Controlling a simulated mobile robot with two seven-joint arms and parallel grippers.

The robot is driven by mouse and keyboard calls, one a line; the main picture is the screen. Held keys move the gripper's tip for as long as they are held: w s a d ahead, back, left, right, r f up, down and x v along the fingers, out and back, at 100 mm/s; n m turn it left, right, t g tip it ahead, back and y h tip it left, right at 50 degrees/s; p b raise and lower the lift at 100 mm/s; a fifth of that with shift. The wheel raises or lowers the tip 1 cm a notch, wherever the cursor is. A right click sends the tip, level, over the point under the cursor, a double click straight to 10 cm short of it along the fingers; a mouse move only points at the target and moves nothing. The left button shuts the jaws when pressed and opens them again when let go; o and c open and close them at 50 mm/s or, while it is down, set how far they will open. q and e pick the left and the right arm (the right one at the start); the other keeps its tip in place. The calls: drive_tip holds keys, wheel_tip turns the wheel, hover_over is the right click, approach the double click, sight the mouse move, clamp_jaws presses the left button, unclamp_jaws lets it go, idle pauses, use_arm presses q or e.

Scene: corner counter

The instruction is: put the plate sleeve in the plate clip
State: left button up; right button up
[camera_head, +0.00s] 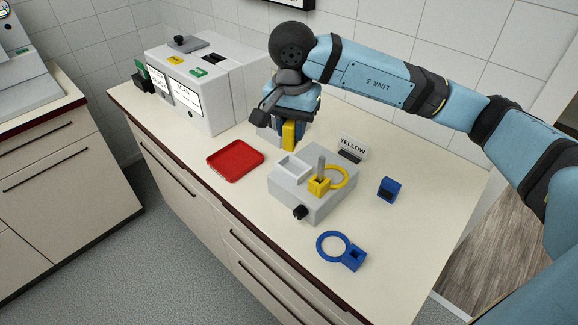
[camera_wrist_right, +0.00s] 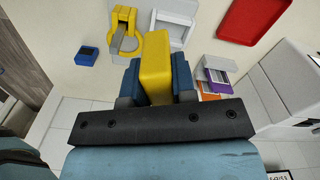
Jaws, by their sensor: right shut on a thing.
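My right gripper (camera_head: 290,138) is shut on a yellow block, the plate sleeve (camera_head: 289,135), and holds it above the counter behind the grey fixture. In the wrist view the yellow sleeve (camera_wrist_right: 156,72) sits between the two blue-grey fingers (camera_wrist_right: 156,88). The yellow plate clip (camera_head: 319,186), a square socket with a ring, is on the grey fixture (camera_head: 325,205). A grey upright plate (camera_head: 321,166) stands at the clip's socket. The clip also shows in the wrist view (camera_wrist_right: 124,22), apart from the held sleeve. My left gripper is not in view.
A blue sleeve (camera_head: 389,190) and a blue ringed clip (camera_head: 354,259) lie on the counter. A red tray (camera_head: 235,160) is left of the fixture. A "YELLOW" sign (camera_head: 352,146) stands behind it. A large white box (camera_head: 205,85) stands at back left.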

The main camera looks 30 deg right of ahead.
drive_tip(key=r+m, duration=0.1)
drive_tip(key=m, duration=0.1)
drive_tip(key=w+r+m, duration=0.1)
drive_tip(key=m, duration=0.2)
drive_tip(key=r+m, duration=0.1)
drive_tip(key=m, duration=0.2)
drive_tip(key=shift+w+d+p, duration=0.2)
drive_tip(key=shift+d+p, duration=0.1)
drive_tip(key=shift+d, duration=0.1)
wheel_tip(320, 180, up, 4)
drive_tip(key=w+d+m, duration=0.2)
drive_tip(key=m, duration=1.2)
drive_tip(key=shift+m, duration=0.3)
drive_tip(key=f+p, duration=0.1)
drive_tip(key=f, duration=0.8)
drive_tip(key=f+p, duration=0.1)
drive_tip(key=f, duration=0.9)
drive_tip(key=shift+w+a+f+p, duration=0.15)
drive_tip(key=shift+w+f+p, duration=0.05)
drive_tip(key=shift+p, duration=0.15)
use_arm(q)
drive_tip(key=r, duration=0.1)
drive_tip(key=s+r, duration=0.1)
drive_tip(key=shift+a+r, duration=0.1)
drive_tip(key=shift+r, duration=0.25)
use_arm(e)
drive_tip(key=shift+f, duration=0.2)
drive_tip(key=o, duration=0.9)
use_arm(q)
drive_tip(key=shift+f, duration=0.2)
